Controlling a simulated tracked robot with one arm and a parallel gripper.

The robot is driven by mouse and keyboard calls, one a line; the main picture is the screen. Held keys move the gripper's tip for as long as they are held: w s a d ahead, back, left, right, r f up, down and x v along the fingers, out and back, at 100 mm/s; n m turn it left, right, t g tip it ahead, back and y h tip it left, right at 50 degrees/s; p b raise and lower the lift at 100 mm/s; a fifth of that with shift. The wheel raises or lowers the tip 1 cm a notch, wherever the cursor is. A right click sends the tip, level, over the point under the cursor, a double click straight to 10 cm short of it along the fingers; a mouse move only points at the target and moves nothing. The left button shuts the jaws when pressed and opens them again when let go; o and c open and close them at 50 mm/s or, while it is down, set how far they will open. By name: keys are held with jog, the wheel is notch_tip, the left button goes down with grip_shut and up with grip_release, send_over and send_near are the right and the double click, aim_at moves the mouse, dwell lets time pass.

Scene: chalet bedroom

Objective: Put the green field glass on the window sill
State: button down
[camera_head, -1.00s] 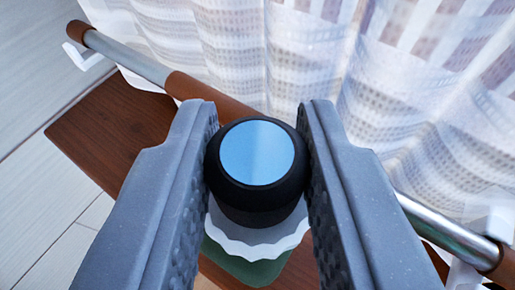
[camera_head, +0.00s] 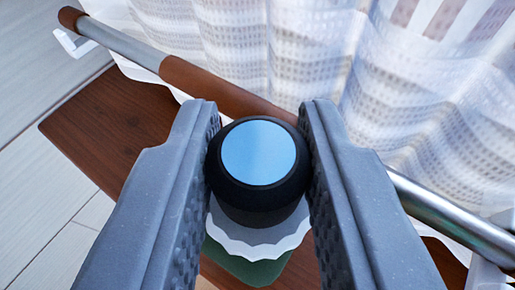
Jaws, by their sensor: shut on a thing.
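My gripper (camera_head: 260,150) is shut on the green field glass (camera_head: 258,152), one finger on each side of it. I look onto its end, a round pale-blue lens in a thick black ring. Below the ring show a white scalloped edge and a green part; how these join is hidden. A dark brown wooden surface (camera_head: 105,140), which looks like the window sill, lies below and behind the fingers. The field glass is over it in the picture; the gap between them cannot be told.
A metal rail with brown grips (camera_head: 220,88) crosses the view just beyond the fingertips, on white brackets. White sheer curtains (camera_head: 330,50) hang behind it. Pale boards (camera_head: 40,70) lie at the left. The wooden surface looks bare at the left.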

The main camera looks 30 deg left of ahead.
jog(key=shift+f, duration=0.1)
jog(key=c, duration=1.1)
grip_release()
jog(key=b+v, duration=0.3)
jog(key=v, duration=1)
jog(key=shift+s+d+b, duration=0.2)
jog(key=shift+s+b, duration=0.1)
jog(key=shift+b, duration=0.1)
